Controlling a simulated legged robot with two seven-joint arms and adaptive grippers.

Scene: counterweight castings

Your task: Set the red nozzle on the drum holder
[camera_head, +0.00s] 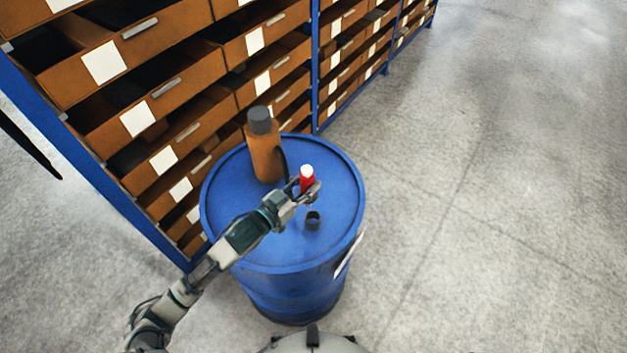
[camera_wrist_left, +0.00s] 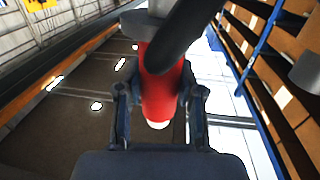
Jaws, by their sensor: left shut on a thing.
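The red nozzle (camera_head: 307,182) has a white tip and stands roughly upright above the blue drum. My left gripper (camera_head: 303,192) is shut on it. In the left wrist view the red nozzle (camera_wrist_left: 162,88) sits between the two fingers of my left gripper (camera_wrist_left: 160,105), and a dark, blurred shape crosses its upper part. The drum holder (camera_head: 313,221), a small black cup, stands on the drum lid just below the nozzle in the head view. It looks empty, and the nozzle is apart from it. My right gripper is not in view.
The blue drum (camera_head: 225,210) has a raised rim. An orange bottle (camera_head: 263,155) with a grey cap stands on its lid, and a black hose (camera_head: 283,161) runs beside it towards the nozzle. Shelves with brown bins (camera_head: 190,85) stand behind. The floor at right (camera_head: 500,230) is clear.

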